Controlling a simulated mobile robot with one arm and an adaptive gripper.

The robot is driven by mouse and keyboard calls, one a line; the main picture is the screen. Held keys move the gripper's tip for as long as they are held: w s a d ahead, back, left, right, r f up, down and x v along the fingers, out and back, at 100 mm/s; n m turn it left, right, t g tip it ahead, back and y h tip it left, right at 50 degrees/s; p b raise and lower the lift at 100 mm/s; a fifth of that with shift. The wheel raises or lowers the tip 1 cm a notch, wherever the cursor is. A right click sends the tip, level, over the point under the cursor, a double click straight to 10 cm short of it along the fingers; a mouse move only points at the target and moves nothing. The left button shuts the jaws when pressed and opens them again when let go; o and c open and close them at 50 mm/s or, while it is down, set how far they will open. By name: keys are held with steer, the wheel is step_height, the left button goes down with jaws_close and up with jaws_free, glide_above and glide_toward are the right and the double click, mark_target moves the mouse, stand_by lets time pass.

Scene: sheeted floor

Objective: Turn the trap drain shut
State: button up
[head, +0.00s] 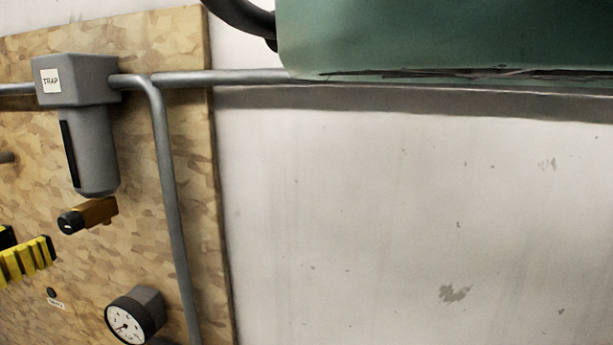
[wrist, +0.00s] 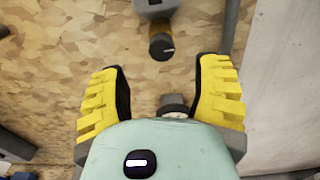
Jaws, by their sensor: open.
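The trap (head: 90,120) is a grey cylinder under a square block labelled TRAP, fixed to a wooden board at the left of the head view. Below it sticks out a brass drain with a black knob (head: 71,222) bearing a light mark. In the wrist view the knob (wrist: 161,47) faces me, with its mark roughly horizontal, beyond the fingertips and between their lines. My gripper (wrist: 163,85) has yellow ribbed fingers spread apart with nothing between them. In the head view only part of my gripper (head: 28,260) shows at the left edge, below and left of the knob.
A round pressure gauge (head: 128,320) sits on the board below the drain. A grey pipe (head: 170,200) runs down the board to the right of the trap. A green tank (head: 445,35) is at the upper right. The pale wall (head: 420,210) below it is clear.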

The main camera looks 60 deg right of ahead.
mark_target(64, 226)
steer(key=p+x, duration=0.1)
steer(key=x, duration=0.1)
steer(key=p+x, duration=0.2)
steer(key=x, duration=0.1)
steer(key=shift+s+d+r, duration=0.1)
steer(key=shift+d+r, duration=0.1)
steer(key=shift+r, duration=0.05)
steer(key=shift+d+f+p, duration=0.25)
steer(key=shift+d+p, duration=0.15)
steer(key=shift+d, duration=0.1)
steer(key=shift+o, duration=0.2)
steer(key=shift+w, duration=0.25)
jaws_close()
